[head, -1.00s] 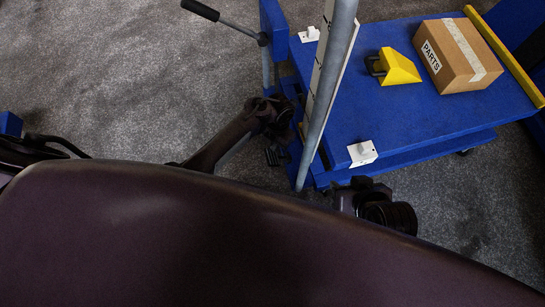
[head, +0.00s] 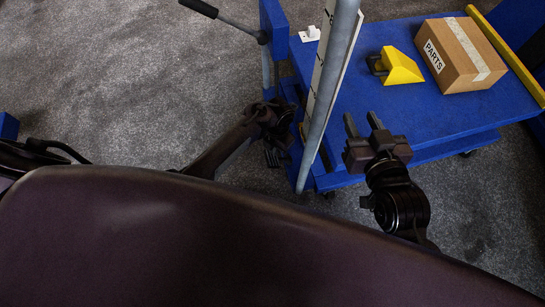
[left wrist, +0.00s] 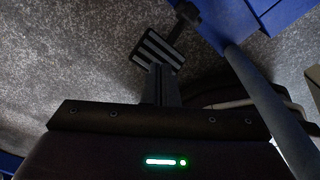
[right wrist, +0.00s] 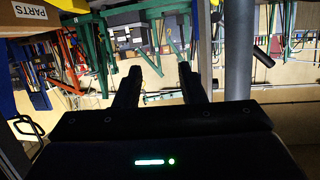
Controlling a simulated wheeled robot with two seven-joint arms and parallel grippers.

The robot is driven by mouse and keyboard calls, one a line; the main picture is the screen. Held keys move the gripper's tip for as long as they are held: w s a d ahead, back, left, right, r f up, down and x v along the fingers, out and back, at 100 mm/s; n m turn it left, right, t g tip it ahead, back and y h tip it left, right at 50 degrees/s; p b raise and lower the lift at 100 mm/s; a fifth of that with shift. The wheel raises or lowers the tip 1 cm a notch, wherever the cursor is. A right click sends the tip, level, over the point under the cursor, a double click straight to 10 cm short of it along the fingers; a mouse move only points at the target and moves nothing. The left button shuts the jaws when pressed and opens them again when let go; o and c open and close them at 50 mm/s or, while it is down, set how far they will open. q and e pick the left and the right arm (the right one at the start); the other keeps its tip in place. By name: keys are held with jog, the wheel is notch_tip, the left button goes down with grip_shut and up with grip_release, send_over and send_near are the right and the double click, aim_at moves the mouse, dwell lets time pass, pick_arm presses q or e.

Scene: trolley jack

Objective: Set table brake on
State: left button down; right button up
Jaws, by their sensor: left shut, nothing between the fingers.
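The brake pedal, a black pad with light stripes (left wrist: 157,50), is in the left wrist view, on an arm under the blue lift table (head: 440,118). It also shows small in the head view (head: 275,156), at the table's near left corner. My left gripper (left wrist: 161,72) is shut and empty, its fingers pointing at the pedal's near edge; I cannot tell whether they touch. In the head view it is down by the table's left end (head: 272,118). My right gripper (head: 363,119) is open and empty above the table's near edge; its two fingers stand apart in the right wrist view (right wrist: 157,72).
A grey upright post (head: 331,95) stands between my grippers. A yellow wedge (head: 402,67) and a PARTS box (head: 463,55) rest on the table. A white block (head: 310,34) sits at its far left corner. A black-gripped lever (head: 200,8) sticks out left. Carpet at left is clear.

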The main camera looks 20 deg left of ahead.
aim_at(278, 158)
pick_arm(q)
jog(key=shift+f+b, duration=0.5)
jog(key=shift+s+f+b, duration=0.1)
jog(key=shift+f+b, duration=0.4)
pick_arm(e)
notch_tip(278, 158, up, 17)
jog(key=d+t+y, duration=0.1)
jog(key=t+y, duration=0.2)
jog(key=t, duration=0.5)
jog(key=shift+d+r+t, duration=0.15)
jog(key=shift+t, duration=0.25)
jog(key=shift+w, duration=0.1)
